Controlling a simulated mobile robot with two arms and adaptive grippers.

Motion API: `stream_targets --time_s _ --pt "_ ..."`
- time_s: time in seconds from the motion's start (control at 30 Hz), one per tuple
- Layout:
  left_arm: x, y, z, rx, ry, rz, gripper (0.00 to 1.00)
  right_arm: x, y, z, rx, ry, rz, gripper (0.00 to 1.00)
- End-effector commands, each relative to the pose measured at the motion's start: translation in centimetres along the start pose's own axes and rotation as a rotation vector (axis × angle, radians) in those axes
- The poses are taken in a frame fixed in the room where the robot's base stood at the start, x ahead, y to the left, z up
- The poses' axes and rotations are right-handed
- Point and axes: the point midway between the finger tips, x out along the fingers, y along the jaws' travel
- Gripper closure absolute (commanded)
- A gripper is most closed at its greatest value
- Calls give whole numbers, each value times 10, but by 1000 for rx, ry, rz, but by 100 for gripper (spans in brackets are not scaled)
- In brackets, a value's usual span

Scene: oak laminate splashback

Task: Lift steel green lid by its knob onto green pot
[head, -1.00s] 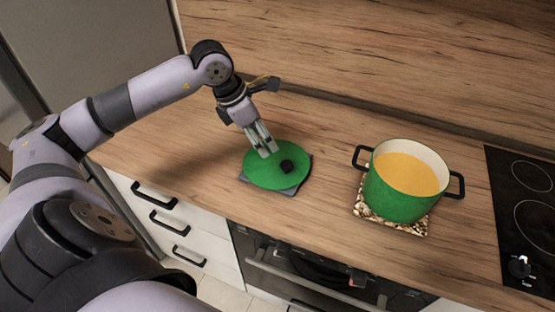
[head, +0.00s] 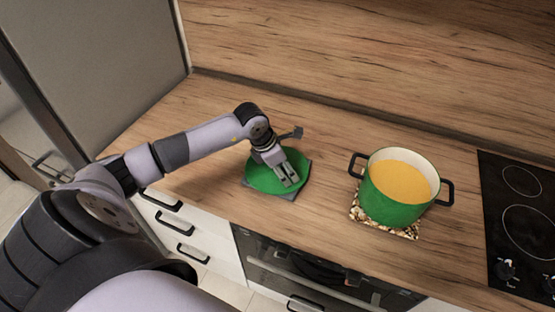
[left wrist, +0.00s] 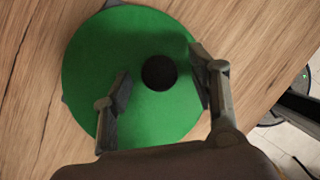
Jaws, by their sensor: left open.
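The green lid (head: 264,184) lies on a dark grey square mat (head: 250,191) on the counter, left of the pot. Its dark round knob (left wrist: 159,73) shows in the left wrist view but is hidden behind my gripper in the head view. My left gripper (head: 290,183) is open over the lid. In the left wrist view its fingers (left wrist: 160,87) stand on either side of the knob, apart from it. The green pot (head: 394,207) holds an orange-yellow liquid and has no lid on it. My right gripper is not in view.
The pot stands on a patterned trivet (head: 412,233) and has two dark side handles. A black hob (head: 520,215) is at the right. The wooden splashback (head: 380,60) rises behind. The counter between lid and pot is clear.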

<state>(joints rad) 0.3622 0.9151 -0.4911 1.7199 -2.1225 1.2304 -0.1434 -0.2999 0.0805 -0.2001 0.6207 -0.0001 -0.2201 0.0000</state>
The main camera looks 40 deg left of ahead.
Motion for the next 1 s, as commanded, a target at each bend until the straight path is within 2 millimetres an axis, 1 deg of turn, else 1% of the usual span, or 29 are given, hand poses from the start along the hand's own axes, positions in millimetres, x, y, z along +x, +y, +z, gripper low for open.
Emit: stream_targets --time_s 0.17,0.9,1.0 --pt "1 0 0 0 0 1 46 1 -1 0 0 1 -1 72" --pt "0 0 0 0 0 0 95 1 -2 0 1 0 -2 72" --pt "0 0 0 0 0 0 100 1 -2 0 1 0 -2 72"
